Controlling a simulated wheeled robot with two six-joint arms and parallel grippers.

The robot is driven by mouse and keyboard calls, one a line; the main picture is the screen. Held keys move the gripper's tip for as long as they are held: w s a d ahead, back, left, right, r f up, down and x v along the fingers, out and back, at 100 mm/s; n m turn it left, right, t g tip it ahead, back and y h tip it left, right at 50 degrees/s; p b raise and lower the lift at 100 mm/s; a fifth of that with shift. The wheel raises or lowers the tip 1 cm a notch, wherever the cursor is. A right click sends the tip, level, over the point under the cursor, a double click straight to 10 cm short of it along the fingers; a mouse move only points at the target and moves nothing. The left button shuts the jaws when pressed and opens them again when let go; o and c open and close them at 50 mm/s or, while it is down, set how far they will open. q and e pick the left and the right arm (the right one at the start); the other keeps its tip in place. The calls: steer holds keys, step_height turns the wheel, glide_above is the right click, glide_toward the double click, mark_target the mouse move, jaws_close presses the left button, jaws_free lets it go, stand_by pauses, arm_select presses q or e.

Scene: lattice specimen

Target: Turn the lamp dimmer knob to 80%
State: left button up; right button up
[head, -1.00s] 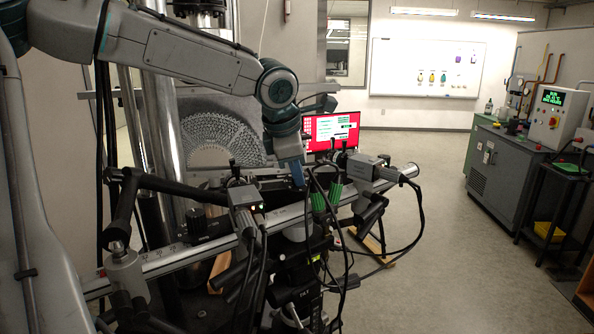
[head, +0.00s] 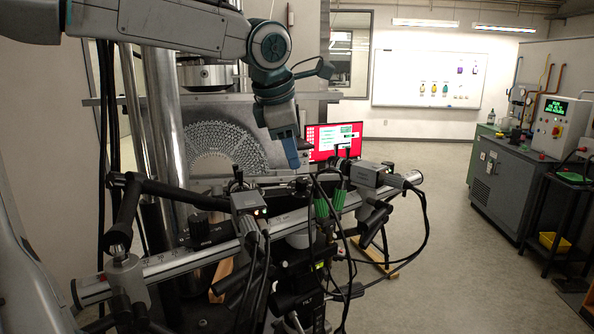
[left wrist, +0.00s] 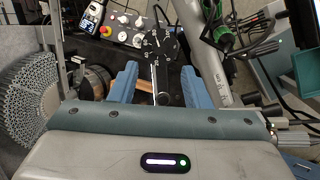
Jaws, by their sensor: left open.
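No knob is clearly labelled as the lamp dimmer. A control box (left wrist: 128,27) with several pale knobs and a red button shows at the top of the left wrist view. A black round part (left wrist: 160,44) with small pale marks lies just beyond the fingertips; I cannot tell whether it is a dial. My left gripper (left wrist: 158,70) has its two blue fingers wide apart with nothing held. In the head view my left gripper (head: 291,157) points down above the instrument rail, left of the red-screened monitor. My right gripper is not in view.
A rail (head: 170,262) carries two grey cameras (head: 246,203) with cables hanging around it. A lattice specimen (head: 222,146) stands behind. The red-screened monitor (head: 322,136) is close to the gripper. Open floor (head: 465,250) lies to the right, before a grey cabinet (head: 505,178).

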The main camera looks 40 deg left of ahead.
arm_select(q)
steer(key=v, duration=0.3)
steer(key=shift+r, duration=0.1)
stand_by(0.7)
